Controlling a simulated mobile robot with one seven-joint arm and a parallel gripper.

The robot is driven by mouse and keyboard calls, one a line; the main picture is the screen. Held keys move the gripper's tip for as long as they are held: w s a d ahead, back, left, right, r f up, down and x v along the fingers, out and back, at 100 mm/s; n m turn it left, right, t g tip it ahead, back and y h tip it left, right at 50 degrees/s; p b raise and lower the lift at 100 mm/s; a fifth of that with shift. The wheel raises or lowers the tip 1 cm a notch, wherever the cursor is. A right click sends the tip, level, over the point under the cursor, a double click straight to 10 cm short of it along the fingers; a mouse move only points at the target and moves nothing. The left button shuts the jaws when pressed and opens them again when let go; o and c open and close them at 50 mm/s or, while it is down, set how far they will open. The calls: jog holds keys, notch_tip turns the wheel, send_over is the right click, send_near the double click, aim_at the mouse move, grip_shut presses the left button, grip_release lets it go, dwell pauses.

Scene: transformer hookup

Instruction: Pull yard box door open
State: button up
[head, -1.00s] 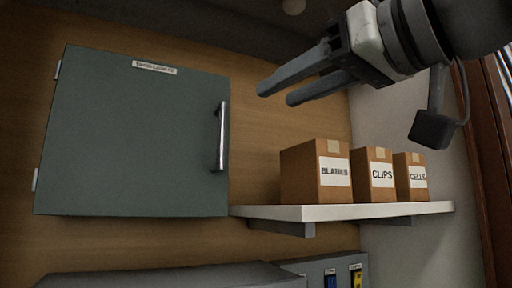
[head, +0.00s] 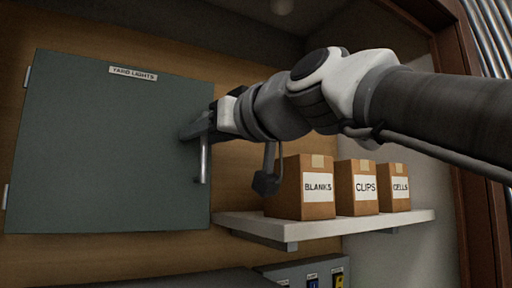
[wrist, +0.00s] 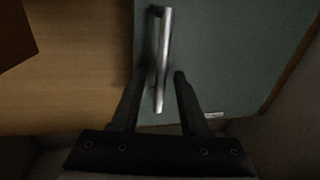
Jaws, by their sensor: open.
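The yard box is a grey-green wall box with a flat door (head: 100,150) labelled "YARD LIGHTS" (head: 133,73). The door looks shut, with hinges on its left edge. A vertical metal bar handle (head: 203,163) sits near its right edge; my gripper hides its upper part in the head view. My gripper (head: 190,131) is at the handle. In the wrist view the handle (wrist: 162,60) runs between the two open fingers (wrist: 157,78), one on each side, with gaps visible. I cannot tell whether either finger touches it.
A white shelf (head: 290,231) right of the box holds cartons labelled BLANKS (head: 318,187), CLIPS (head: 365,188) and CELLS (head: 400,188), just below my arm. A grey panel with switches (head: 305,272) is below the shelf.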

grip_shut()
dwell(1.4)
